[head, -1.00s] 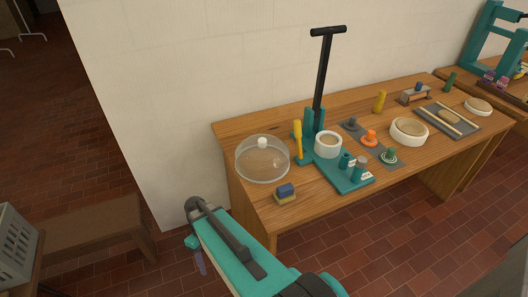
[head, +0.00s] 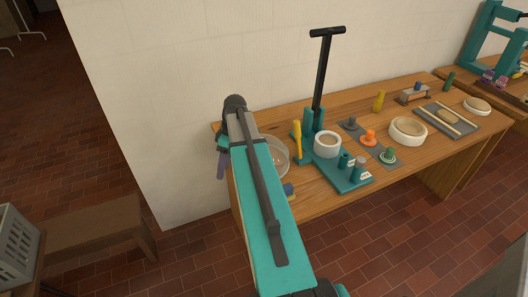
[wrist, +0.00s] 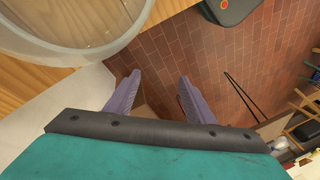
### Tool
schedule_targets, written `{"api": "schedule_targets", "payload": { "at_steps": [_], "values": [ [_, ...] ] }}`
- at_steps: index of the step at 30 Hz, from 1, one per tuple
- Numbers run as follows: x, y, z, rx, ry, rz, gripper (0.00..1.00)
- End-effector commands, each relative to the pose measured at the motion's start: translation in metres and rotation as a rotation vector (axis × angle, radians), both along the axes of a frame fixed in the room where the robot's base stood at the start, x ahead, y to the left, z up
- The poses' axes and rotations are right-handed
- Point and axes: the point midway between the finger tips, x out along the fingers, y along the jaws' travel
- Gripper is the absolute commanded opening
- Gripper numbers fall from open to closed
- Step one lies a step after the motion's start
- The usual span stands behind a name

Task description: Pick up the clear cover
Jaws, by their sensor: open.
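The clear cover (head: 279,156) is a transparent dome on the left end of the wooden table. My arm hides most of it in the head view, leaving its right side visible. In the wrist view the cover (wrist: 82,54) fills the top left, with its round rim showing. My gripper (wrist: 156,92) is open, its two purple fingers apart with nothing between them. In the head view one purple finger of my gripper (head: 221,166) hangs at the left of the table end. In the wrist view the fingers are below and right of the cover, apart from it.
A blue and yellow block (head: 289,189) sits near the cover, partly hidden by my arm. A teal stand with a tall black handle (head: 322,75), a yellow tool (head: 297,138) and a white bowl (head: 327,144) stand to the right. A brown bench (head: 95,222) is at left.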

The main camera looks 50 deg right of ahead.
Motion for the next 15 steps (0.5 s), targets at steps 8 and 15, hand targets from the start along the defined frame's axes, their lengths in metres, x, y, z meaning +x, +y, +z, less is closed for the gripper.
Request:
{"api": "schedule_targets", "payload": {
  "at_steps": [8, 15],
  "values": [
    [-0.020, -0.085, 0.081, -0.060, -0.098, -0.098, 0.49],
    [-0.055, -0.156, 0.151, -0.130, -0.172, -0.213, 0.49]
  ]
}}
